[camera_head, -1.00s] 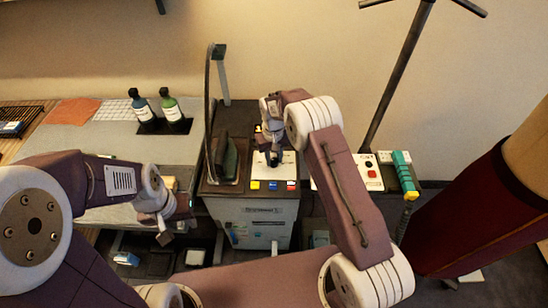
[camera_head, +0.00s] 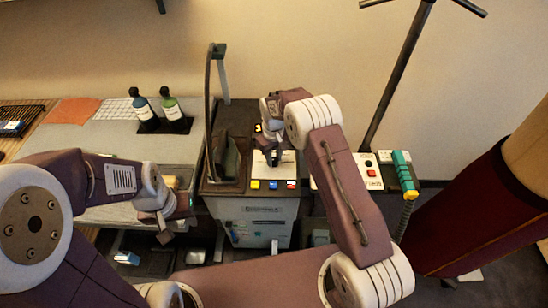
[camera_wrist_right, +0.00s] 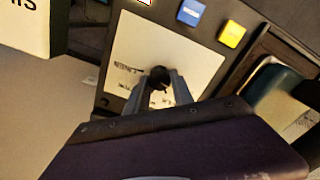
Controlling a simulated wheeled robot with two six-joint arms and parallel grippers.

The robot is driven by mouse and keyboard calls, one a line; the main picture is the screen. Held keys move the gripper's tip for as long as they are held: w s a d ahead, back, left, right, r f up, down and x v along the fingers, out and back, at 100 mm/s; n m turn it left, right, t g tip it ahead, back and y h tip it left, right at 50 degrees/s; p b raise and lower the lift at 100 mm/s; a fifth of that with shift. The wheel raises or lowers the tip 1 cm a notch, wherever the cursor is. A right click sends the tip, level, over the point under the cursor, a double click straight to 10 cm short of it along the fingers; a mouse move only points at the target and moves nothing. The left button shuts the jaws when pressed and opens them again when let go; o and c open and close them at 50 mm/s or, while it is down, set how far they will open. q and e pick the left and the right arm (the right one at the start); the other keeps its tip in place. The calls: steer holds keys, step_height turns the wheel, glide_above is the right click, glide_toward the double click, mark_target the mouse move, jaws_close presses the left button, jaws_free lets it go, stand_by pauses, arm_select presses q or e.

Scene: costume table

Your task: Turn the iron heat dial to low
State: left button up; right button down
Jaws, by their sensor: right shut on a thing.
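The heat dial is a small black knob (camera_wrist_right: 158,76) on a pale plate (camera_wrist_right: 190,62) with small printed labels, too blurred to read. My right gripper (camera_wrist_right: 159,88) is shut on the knob, one finger on each side of it. In the head view, my right gripper (camera_head: 272,157) is down at the pale plate (camera_head: 288,172) on the station top and hides the knob. The dark iron (camera_head: 227,160) rests on a stand left of the plate. My left gripper (camera_head: 164,232) hangs in front of the left table, away from the dial; its jaws are unclear.
Yellow (camera_head: 255,184), blue (camera_head: 273,184) and red (camera_head: 291,184) buttons line the station's front edge. A hose post (camera_head: 208,110) rises at its left. Two bottles (camera_head: 143,108) stand on the left table. A green-handled tool (camera_head: 402,170) lies right of the station.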

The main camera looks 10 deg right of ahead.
mark_target(274, 160)
steer(key=shift+w+r, duration=0.1)
steer(key=c, duration=1.1)
jaws_free()
step_height(274, 160, up, 9)
steer(key=b, duration=0.1)
